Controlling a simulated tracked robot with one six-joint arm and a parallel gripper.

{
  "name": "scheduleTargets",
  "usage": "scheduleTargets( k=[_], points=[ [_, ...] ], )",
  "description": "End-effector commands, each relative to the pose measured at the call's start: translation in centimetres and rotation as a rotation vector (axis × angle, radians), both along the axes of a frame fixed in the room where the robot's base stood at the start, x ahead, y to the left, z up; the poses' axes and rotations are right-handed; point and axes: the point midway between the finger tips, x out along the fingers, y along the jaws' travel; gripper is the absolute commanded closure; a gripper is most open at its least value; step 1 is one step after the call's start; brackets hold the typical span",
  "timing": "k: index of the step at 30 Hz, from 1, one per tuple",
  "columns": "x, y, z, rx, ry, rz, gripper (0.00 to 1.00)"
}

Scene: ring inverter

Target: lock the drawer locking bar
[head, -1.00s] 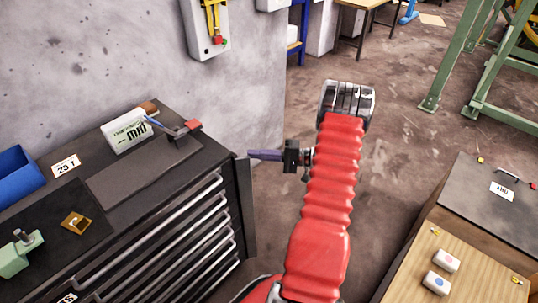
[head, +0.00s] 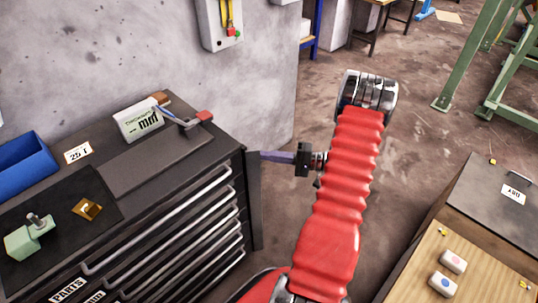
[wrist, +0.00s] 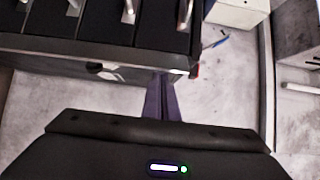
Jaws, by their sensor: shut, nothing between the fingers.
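The drawer cabinet (head: 225,158) stands on the left in the head view, with its drawers' long metal handles facing right. The locking bar (head: 254,205) is a dark upright strip at the far end of the drawer fronts, standing out from them. In the wrist view the bar (wrist: 60,62) runs across below the drawer handles. My gripper (head: 262,155) has purple fingers, shut and empty, their tips at the bar's upper outer side. In the wrist view the gripper (wrist: 164,80) meets the bar's edge near its right end. I cannot tell whether they touch.
A blue bin (head: 25,165), a green vise-like device (head: 28,238) and a display box (head: 140,120) sit on the cabinet top. A wall stands behind. A wooden-topped bench (head: 440,265) is at right. Open floor (head: 425,140) lies between.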

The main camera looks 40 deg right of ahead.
Motion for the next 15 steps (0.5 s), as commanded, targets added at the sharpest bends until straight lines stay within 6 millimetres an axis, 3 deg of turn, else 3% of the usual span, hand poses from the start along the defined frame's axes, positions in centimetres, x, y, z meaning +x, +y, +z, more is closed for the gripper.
scheduleTargets(
  k=[15],
  points=[
    [-0.52,0.13,0.02,0.001,0.0,-0.068,1.0]
  ],
)
